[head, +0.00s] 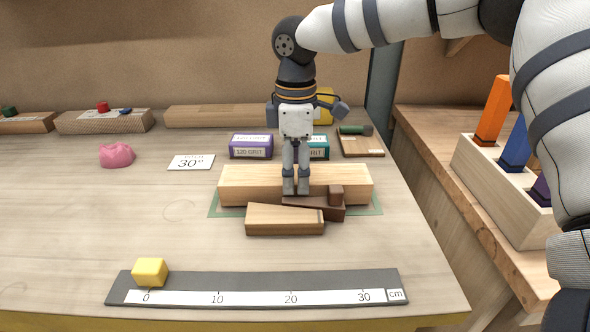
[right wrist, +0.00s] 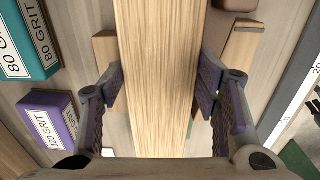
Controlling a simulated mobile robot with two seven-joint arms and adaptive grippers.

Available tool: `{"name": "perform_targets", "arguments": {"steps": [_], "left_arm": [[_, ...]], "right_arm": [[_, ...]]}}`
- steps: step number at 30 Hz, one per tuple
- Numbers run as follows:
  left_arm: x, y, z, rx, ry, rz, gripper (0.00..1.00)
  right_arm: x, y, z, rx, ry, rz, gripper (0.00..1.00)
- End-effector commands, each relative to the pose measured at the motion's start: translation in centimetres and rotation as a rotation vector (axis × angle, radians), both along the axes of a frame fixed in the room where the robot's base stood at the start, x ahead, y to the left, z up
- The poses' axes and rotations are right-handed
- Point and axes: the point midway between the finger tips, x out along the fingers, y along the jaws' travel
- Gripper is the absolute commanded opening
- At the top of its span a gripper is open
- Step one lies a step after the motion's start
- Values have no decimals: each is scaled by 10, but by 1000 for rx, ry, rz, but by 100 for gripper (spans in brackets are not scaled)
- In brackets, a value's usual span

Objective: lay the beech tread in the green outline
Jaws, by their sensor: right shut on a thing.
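The beech tread, a long pale wooden block (head: 245,188), lies level across the back part of the green outline (head: 376,208). My right gripper (head: 296,190) points down and is shut on the tread near its middle. In the right wrist view the tread (right wrist: 158,60) runs between the two fingers, with a bit of green (right wrist: 190,128) beside it. Whether the tread rests on something or hangs just above it I cannot tell. It hides much of the outline. My left gripper is not in view.
Purple (head: 251,146) and teal (head: 319,147) grit boxes stand behind. A ruler (head: 255,290) with a yellow cube (head: 150,271) lies nearer. The left tabletop is mostly clear.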

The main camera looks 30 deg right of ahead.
Motion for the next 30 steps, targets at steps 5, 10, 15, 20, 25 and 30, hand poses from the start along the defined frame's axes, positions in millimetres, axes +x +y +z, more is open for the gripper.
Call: {"name": "perform_targets", "arguments": {"steps": [5,10,15,20,25,30], "left_arm": [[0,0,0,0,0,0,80],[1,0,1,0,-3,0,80],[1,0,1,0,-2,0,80],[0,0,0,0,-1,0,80],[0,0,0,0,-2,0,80],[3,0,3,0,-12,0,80]], "right_arm": [[1,0,-2,0,-5,0,0],[1,0,-4,1,-6,0,0],[1,0,-5,1,-3,0,76],[1,0,-5,1,-3,0,76],[1,0,7,-1,-5,-1,76],[2,0,54,0,-10,-1,76]]}}
